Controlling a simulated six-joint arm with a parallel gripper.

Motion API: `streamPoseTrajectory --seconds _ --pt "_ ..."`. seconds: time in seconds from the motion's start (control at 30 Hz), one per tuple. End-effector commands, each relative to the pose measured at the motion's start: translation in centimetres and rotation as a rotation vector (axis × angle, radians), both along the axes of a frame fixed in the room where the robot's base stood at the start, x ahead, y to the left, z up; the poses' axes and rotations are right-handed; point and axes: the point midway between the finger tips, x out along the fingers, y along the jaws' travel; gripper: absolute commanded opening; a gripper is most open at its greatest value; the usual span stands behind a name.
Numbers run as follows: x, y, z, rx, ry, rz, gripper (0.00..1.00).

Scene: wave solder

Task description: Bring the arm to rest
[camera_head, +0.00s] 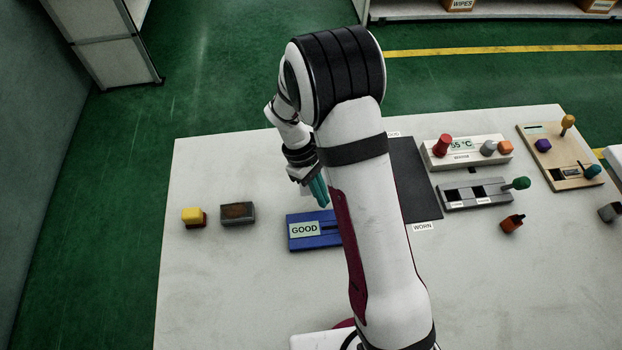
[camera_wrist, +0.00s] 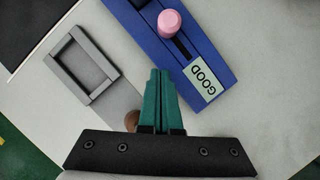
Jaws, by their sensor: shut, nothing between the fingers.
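My gripper (camera_head: 318,190) has teal fingers and shows in the head view left of my white arm, above the table beside the blue GOOD block. In the wrist view its two teal fingers (camera_wrist: 158,78) are pressed together with nothing between them. They point toward the blue block (camera_wrist: 150,20), which carries a GOOD label and a pink knob (camera_wrist: 170,24) on a dark slot. The blue block also shows in the head view (camera_head: 312,244), partly hidden by my arm. A grey rectangular frame (camera_wrist: 82,65) lies left of the fingers in the wrist view.
The white table (camera_head: 230,300) is mostly clear at left, with a yellow-topped block (camera_head: 192,215) and a grey-brown block (camera_head: 238,213). A dark mat (camera_head: 415,180), a 55 °C panel with knobs (camera_head: 462,148), a grey slotted panel (camera_head: 472,193) and a tan board (camera_head: 553,150) stand right of my arm.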

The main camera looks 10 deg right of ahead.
Motion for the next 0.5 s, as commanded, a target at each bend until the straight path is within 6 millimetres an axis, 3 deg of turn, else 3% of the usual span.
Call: streamPoseTrajectory --seconds 0.1,0.23,0.4,0.5 --pt "1.1 1.0 3.6 0.001 -0.006 0.001 0.0" --pt "2.0 1.9 6.8 0.001 -0.006 0.0 0.0" --pt "2.6 2.5 9.0 0.001 -0.004 0.0 0.0" --pt "2.6 2.6 9.4 0.0 -0.001 0.0 0.0"
